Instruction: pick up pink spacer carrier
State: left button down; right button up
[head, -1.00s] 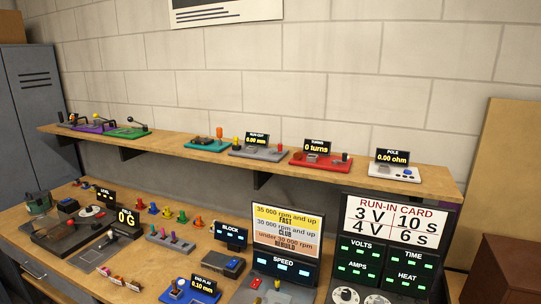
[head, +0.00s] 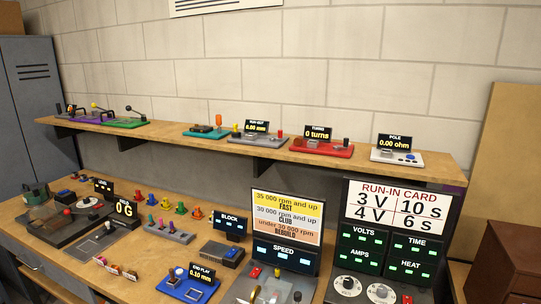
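A grey rack (head: 168,234) stands on the bench at the left of the middle in the head view, with several small coloured pegs upright in it. One peg (head: 172,226) looks pink or magenta. In front of it, near the bench's front edge, is a short row of small orange, white and pinkish pieces (head: 122,271). The pieces are too small to tell which is the pink spacer carrier. Neither of my grippers is in view.
Behind the rack stand several coloured knobbed pieces (head: 181,208). A blue end-play gauge (head: 186,287) lies to the right at the front, and the speed panel (head: 284,257) and run-in card (head: 391,214) stand farther right. A raised shelf (head: 250,146) with gauges runs behind.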

aim_at(101, 261)
jog(key=k+j+u, duration=0.15)
jog(key=j, duration=1.05)
jog(key=j+u, duration=0.1)
jog(key=j, duration=1.1)
jog(key=k, duration=0.05)
